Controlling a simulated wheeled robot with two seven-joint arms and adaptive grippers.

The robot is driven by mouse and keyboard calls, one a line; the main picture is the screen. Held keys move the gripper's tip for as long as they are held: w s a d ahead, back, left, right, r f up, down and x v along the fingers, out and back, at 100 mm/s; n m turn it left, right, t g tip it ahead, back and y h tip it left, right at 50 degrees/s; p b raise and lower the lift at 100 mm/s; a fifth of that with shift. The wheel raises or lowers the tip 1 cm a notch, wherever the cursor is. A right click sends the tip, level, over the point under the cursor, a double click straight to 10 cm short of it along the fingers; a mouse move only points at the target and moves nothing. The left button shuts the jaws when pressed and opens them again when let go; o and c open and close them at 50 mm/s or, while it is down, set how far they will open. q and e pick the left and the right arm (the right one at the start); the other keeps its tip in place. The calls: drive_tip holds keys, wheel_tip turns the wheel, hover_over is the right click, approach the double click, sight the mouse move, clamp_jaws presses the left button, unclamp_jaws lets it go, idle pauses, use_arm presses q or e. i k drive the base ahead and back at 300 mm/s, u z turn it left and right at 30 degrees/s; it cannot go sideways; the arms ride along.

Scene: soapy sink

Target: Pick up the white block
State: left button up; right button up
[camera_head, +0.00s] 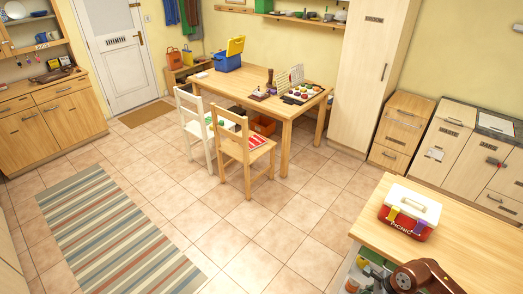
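I cannot make out a white block anywhere in the head view. The nearest white-topped item is a red and white picnic box (409,211) with a handle, standing on the wooden counter at the lower right. It is a box with a lid rather than a plain block. Neither of my grippers shows in this view.
The wooden table (228,88) holds a blue toolbox (229,56) and small items; two chairs (243,150) stand before it. A dark brown rounded object (422,276) overlaps the counter (465,240). A striped rug (115,240) lies on open tiled floor.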

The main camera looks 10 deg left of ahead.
sight(202, 76)
drive_tip(key=u, duration=0.4)
drive_tip(key=i, duration=1.25)
drive_tip(key=u, duration=0.85)
drive_tip(key=i, duration=2.05)
drive_tip(key=u, duration=0.4)
drive_tip(key=i, duration=1.95)
drive_tip(key=z, duration=0.2)
drive_tip(key=i, duration=2)
drive_tip(key=z, duration=1.2)
drive_tip(key=i, duration=2.05)
drive_tip(key=z, duration=0.85)
drive_tip(key=i, duration=0.2)
drive_tip(key=z, duration=0.05)
